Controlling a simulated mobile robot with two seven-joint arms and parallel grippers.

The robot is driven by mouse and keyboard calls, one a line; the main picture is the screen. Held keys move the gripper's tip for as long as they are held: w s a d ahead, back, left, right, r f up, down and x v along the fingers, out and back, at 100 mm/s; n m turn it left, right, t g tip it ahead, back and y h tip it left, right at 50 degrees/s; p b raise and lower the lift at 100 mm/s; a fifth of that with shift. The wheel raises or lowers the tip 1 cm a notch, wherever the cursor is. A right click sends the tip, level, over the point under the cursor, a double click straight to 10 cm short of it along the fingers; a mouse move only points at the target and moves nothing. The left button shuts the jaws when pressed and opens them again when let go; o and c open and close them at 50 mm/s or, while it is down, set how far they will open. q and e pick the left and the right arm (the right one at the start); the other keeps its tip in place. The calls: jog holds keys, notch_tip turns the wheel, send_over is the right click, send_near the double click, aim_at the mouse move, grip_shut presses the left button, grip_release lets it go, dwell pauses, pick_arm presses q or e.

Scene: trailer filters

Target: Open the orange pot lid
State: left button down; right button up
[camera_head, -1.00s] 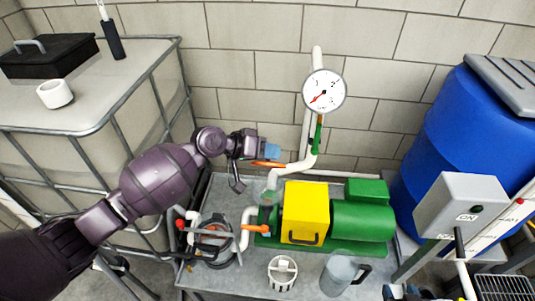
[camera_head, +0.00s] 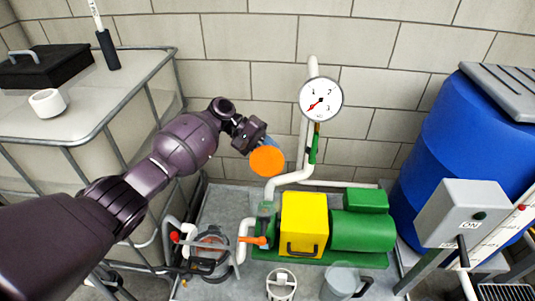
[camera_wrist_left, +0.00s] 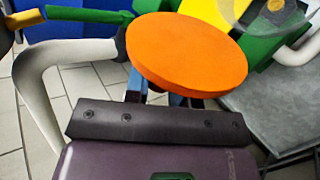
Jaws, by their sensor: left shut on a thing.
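The orange lid (camera_head: 267,161) is a flat round disc, off the pot and in the air in front of the wall, left of the gauge. My left gripper (camera_head: 258,142) is shut on it from behind. In the left wrist view the lid (camera_wrist_left: 187,55) fills the upper middle and hides most of the fingers. The pot (camera_head: 209,262) stands on the grey bench left of the pump, with its round top uncovered. Its inside is too small to make out. My right gripper is not in view.
A yellow and green pump (camera_head: 304,222) stands right of the pot. A white pipe (camera_head: 290,179) with a gauge (camera_head: 321,99) rises behind it. A white basket (camera_head: 281,284) and a clear jug (camera_head: 340,282) stand in front. A blue barrel (camera_head: 462,145) is at right.

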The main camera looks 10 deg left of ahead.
pick_arm(q)
jog(key=shift+w+f+n+g+b, duration=0.5)
jog(key=shift+g+b, duration=0.1)
jog(key=shift+b, duration=0.1)
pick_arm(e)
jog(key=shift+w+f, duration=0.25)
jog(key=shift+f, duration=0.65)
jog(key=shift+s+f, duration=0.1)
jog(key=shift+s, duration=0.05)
pick_arm(q)
jog(key=c, duration=0.9)
grip_release()
jog(key=shift+c, duration=0.2)
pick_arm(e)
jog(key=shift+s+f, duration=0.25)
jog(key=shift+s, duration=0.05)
pick_arm(q)
jog(key=shift+a+r, duration=0.1)
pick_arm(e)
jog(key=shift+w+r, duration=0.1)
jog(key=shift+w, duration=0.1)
